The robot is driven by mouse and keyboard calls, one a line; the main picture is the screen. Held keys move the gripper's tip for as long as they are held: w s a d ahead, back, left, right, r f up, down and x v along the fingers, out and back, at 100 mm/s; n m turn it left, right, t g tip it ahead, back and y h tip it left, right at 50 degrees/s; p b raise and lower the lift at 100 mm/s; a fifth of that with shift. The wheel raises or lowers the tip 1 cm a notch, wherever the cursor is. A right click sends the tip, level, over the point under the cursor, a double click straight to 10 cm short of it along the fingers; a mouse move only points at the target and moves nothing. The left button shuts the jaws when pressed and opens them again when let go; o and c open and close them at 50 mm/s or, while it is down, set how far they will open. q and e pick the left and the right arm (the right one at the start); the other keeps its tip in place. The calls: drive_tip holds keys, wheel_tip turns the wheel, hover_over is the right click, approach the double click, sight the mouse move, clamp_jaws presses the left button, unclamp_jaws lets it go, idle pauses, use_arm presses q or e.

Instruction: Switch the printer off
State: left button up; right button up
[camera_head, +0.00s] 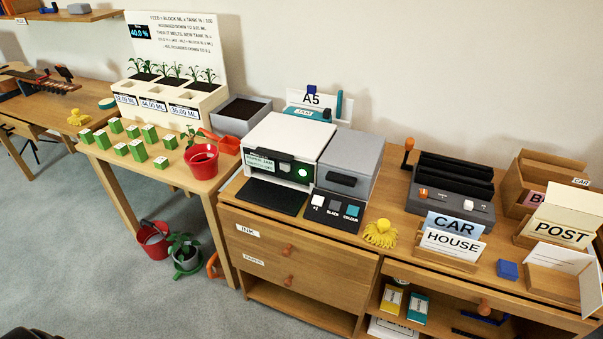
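The printer (288,137) stands on the wooden cabinet (290,262) in the middle of the view. It has a white top, a dark front with a small lit screen whose text I cannot read surely, and a green panel with a round light button (303,173). A grey section (352,160) with a dark handle adjoins its right side. A dark tray (272,196) lies at its front. A dark key panel (337,211) with white, black and teal keys, marked +1, BLACK and COLOUR, sits at the front right.
A yellow tassel-like thing (381,234) lies right of the key panel. A dark sorter (452,185) and CAR and HOUSE cards (452,238) stand further right. A red pot (202,160) stands on the left table. Grey floor (110,270) is clear at the lower left.

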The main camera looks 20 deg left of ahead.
use_arm(q)
clamp_jaws()
drive_tip(key=shift+a, duration=0.1)
idle(1.2)
